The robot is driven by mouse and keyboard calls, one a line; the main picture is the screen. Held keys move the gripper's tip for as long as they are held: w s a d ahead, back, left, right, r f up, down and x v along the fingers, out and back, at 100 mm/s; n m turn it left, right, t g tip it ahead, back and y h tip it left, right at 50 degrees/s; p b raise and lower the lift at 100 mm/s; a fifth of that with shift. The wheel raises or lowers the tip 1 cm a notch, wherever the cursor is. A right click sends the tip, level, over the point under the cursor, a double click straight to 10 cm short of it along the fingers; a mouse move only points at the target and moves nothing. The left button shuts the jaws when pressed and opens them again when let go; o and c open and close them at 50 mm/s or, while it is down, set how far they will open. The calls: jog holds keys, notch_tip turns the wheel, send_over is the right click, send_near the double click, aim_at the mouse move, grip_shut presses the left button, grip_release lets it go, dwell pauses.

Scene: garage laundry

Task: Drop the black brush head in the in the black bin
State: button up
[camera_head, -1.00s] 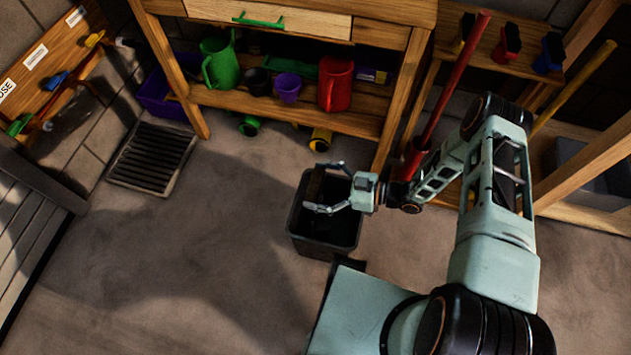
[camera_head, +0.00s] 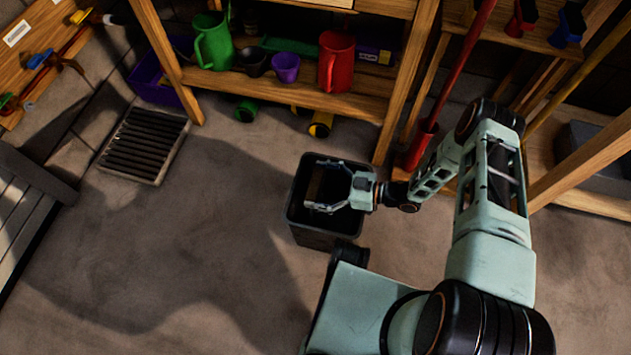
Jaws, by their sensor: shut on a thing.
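The black bin (camera_head: 318,237) stands on the floor in the middle of the view, its top open. My gripper (camera_head: 317,187) reaches in from the right and lies over the bin's opening as seen from the head camera. It is shut on a dark, narrow piece, the brush head (camera_head: 314,184), which looks black to brownish in the shade. The fingers partly cover it. I cannot tell exactly how high it is above the rim, or whether it dips inside. The bin's floor is too dark to make out.
A wooden shelf (camera_head: 290,92) with a green jug (camera_head: 213,42), purple cup (camera_head: 286,68) and red jug (camera_head: 335,62) stands behind the bin. A red-handled broom (camera_head: 452,85) leans to the right. A floor grate (camera_head: 144,145) lies left; open floor is between.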

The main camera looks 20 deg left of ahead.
jog(key=o, duration=1)
jog(key=shift+r, duration=0.15)
